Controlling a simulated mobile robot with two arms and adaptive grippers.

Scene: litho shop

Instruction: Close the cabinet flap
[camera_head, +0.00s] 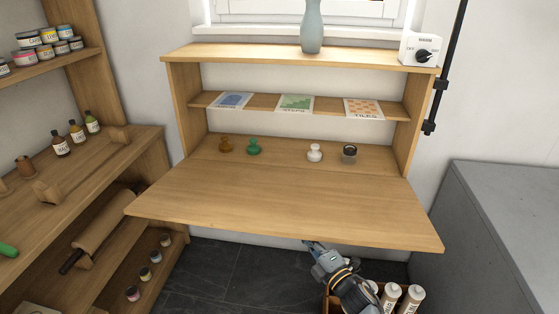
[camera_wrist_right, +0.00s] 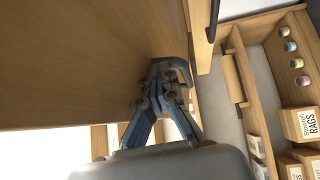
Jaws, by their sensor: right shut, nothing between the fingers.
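The wooden cabinet (camera_head: 184,105) stands against the wall below the window. Its flap (camera_head: 290,212) is hinged down and open, lying about level and sticking out toward me. My right gripper (camera_head: 312,245) is shut and empty at the flap's front edge, right of its middle, with its tips partly hidden beneath it. In the right wrist view the shut fingers (camera_wrist_right: 172,72) are close beside the flap's wooden face (camera_wrist_right: 70,60); I cannot tell if they touch it. My left gripper is not in view.
Inside the cabinet stand a brown stamp (camera_head: 226,146), a green one (camera_head: 254,147), a white one (camera_head: 314,153) and a dark-topped jar (camera_head: 349,155), behind the flap. A vase (camera_head: 312,28) stands on top. A shelf unit (camera_head: 140,150) is left, a grey counter (camera_head: 505,200) right.

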